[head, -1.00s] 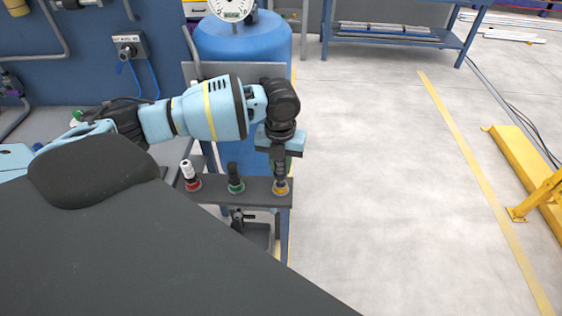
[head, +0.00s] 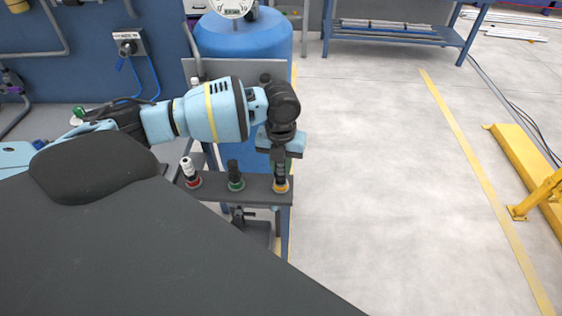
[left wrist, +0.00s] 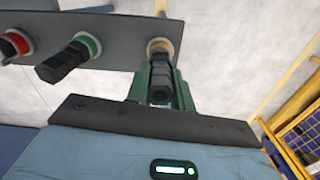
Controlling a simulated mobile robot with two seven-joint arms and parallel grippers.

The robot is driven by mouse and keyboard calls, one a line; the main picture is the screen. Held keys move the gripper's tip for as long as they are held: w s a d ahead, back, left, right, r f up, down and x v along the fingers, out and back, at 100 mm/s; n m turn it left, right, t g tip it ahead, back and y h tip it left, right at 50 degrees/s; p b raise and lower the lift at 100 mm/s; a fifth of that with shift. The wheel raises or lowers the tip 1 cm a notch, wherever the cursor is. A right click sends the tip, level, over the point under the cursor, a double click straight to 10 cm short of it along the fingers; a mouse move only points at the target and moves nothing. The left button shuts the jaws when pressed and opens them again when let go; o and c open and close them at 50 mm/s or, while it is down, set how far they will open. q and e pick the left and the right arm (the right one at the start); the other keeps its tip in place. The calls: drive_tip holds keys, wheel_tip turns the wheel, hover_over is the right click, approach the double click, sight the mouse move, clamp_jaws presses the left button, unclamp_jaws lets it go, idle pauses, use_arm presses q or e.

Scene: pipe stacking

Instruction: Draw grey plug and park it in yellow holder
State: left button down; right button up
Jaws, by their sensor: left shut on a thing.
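My left gripper (head: 280,160) points down over the yellow holder (head: 281,188) at the right end of a dark shelf. It is shut on a dark grey plug (head: 281,177), which stands about upright at the yellow holder. In the left wrist view the grey plug (left wrist: 160,82) lies between the green fingers, with its far end at the yellow ring (left wrist: 160,46). I cannot tell how deep it sits in the ring. My right gripper is not in view.
On the same shelf (head: 262,186), a white plug (head: 188,169) stands in a red holder and a black plug (head: 233,171) in a green holder. A blue tank (head: 245,42) stands behind the arm. Open floor (head: 380,180) lies to the right.

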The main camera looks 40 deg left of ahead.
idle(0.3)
use_arm(q)
drive_tip(key=shift+f, duration=0.45)
drive_tip(key=shift+f, duration=0.55)
idle(0.4)
drive_tip(key=c, duration=1.1)
unclamp_jaws()
wheel_tip(320, 180, up, 8)
drive_tip(key=shift+f, duration=0.1)
